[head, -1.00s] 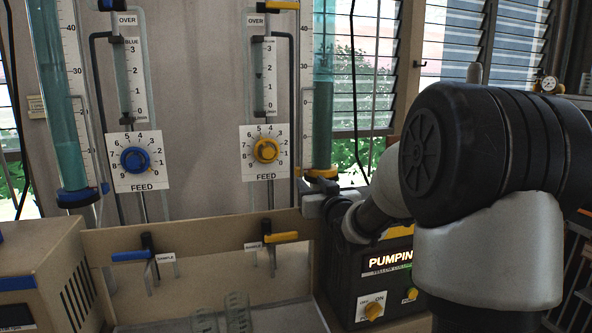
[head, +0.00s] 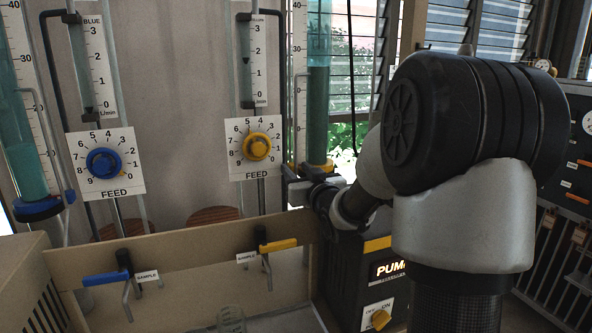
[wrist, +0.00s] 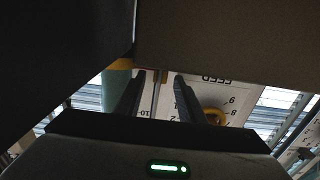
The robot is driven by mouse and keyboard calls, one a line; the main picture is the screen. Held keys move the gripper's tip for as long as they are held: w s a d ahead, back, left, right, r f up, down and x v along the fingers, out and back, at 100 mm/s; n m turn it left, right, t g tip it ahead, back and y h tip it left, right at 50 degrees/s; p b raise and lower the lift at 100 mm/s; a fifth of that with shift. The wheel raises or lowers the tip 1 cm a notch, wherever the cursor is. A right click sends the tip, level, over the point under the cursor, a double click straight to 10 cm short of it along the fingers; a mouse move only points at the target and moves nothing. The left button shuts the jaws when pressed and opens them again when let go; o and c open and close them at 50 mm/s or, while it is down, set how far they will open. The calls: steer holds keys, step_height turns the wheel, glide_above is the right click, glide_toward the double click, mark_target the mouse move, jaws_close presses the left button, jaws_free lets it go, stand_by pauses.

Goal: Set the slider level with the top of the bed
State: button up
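My gripper (head: 297,184) is near the yellow collar (head: 320,167) at the column's foot, partly hidden by my arm. In the wrist view, upside down, my gripper (wrist: 160,82) has its dark fingers apart, with a thin rod and small brown piece visible between or beyond them. No grasp shows.
The left column (head: 22,150) has a blue collar. Blue (head: 103,163) and yellow (head: 257,147) feed knobs are on the panel. Sample valves with blue (head: 105,278) and yellow (head: 278,245) handles stick out below. A black pump box (head: 365,280) stands under my arm.

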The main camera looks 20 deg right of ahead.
jaws_close()
step_height(320, 180, up, 26)
steer(key=p, duration=1.6)
steer(key=shift+r, duration=0.1)
jaws_free()
steer(key=shift+s, duration=0.1)
